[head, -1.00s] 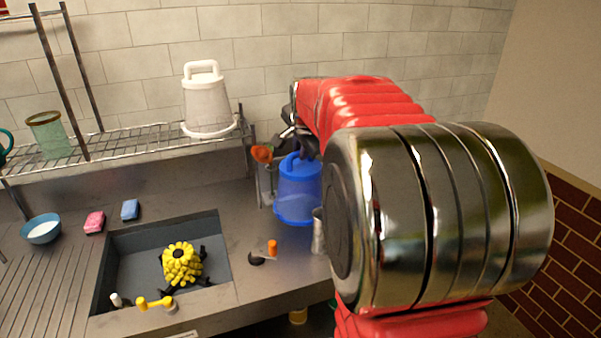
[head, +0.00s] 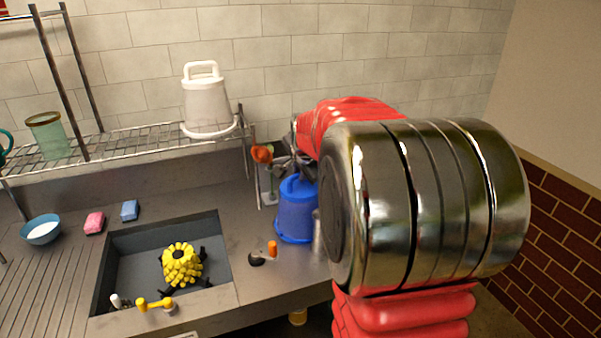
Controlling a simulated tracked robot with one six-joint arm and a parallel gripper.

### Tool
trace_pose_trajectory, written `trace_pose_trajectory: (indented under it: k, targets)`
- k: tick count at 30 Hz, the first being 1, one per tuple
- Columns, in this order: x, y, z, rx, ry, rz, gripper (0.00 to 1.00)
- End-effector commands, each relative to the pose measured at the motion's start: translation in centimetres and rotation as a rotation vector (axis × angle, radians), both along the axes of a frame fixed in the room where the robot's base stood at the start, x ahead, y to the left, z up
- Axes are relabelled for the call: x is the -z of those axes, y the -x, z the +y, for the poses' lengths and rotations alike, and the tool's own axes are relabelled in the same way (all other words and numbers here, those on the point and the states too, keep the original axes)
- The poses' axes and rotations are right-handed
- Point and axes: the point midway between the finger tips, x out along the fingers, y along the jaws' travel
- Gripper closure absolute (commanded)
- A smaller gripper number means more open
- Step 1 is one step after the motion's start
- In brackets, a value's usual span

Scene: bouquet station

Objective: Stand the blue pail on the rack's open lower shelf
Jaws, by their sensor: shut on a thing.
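The blue pail (head: 296,215) is upright at the right part of the counter, beside the right end of the rack. My gripper (head: 295,170) is shut on the handle at its top. My arm partly covers the gripper and the pail's right side. I cannot tell whether the pail's base touches the counter. The rack's open lower wire shelf (head: 120,148) is to the left of the pail and higher. A white pail (head: 206,105) stands at the shelf's right end.
A green glass vessel (head: 48,135) stands at the shelf's left, and the shelf between is clear. An orange flower (head: 262,153) in a vase is close left of the blue pail. A metal vessel (head: 317,235) is beside the pail.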

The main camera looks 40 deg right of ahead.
Motion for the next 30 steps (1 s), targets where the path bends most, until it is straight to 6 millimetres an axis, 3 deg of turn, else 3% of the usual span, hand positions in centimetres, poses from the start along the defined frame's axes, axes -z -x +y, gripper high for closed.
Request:
trace_pose_trajectory:
  k: [8,9,17,30]
  targets:
    - [0.00,-0.04,0.00,0.000,0.001,-0.001,1.00]
    - [0.13,-0.01,0.01,0.000,0.000,0.000,0.86]
    - [0.08,-0.02,0.00,0.000,0.000,0.000,0.68]
    - [-0.65,0.38,0.21,0.000,0.000,-0.001,0.68]
